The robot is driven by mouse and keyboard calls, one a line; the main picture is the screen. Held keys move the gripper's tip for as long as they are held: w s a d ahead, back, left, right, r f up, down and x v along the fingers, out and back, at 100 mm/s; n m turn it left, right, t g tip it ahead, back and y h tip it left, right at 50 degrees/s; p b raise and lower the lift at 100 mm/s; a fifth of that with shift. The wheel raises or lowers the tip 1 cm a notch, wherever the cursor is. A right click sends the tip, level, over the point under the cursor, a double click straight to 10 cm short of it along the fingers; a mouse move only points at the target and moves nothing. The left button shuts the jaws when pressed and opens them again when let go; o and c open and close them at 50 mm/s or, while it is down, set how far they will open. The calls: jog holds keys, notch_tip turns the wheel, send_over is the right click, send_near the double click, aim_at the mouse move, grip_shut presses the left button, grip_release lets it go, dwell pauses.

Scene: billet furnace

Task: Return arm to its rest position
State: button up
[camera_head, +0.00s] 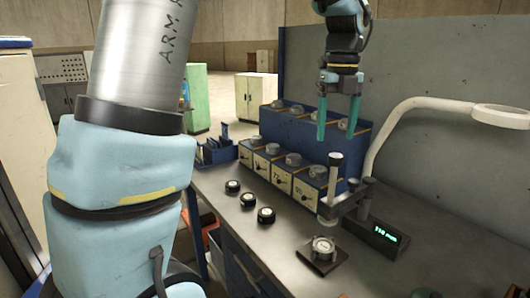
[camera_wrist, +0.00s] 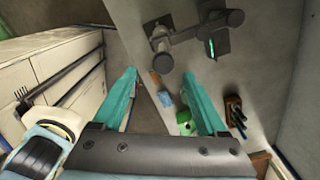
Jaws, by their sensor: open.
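My gripper (camera_head: 338,118) has two teal fingers that point down and stand apart. Nothing is between them. In the head view it hangs in the air in front of the grey back panel and the blue stepped rack. In the wrist view the gripper (camera_wrist: 165,95) also shows its fingers spread, with the floor and the bench surface far beyond them. My arm's thick silver and light blue links fill the left of the head view and hide part of the room.
A grey workbench (camera_head: 235,215) carries a blue rack (camera_head: 300,130) with several drawers and round pieces, several black-rimmed discs, a gauge stand (camera_head: 335,190), a display box (camera_head: 383,238) and a white lamp (camera_head: 440,104) at right. A green cabinet (camera_head: 197,97) stands behind.

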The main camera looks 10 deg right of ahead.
jog(key=w+a+f+n+b, duration=0.1)
jog(key=a+f+n, duration=0.5)
jog(key=a+n, duration=0.25)
jog(key=w+a+f+n+b, duration=0.1)
jog(key=a+f+n+b, duration=0.1)
jog(key=a+f+n, duration=0.55)
jog(key=s+a+f+n+b, duration=0.1)
jog(key=s+a+f+n, duration=0.2)
jog(key=a+n, duration=0.3)
jog(key=s+a+f+n+t+b, duration=0.1)
jog(key=s+a+f+n, duration=0.2)
jog(key=a+n, duration=0.4)
jog(key=f+n, duration=0.1)
jog(key=n, duration=0.4)
jog(key=shift+s+a+f+t, duration=0.15)
jog(key=shift+a+f+t, duration=0.15)
jog(key=shift+f, duration=0.05)
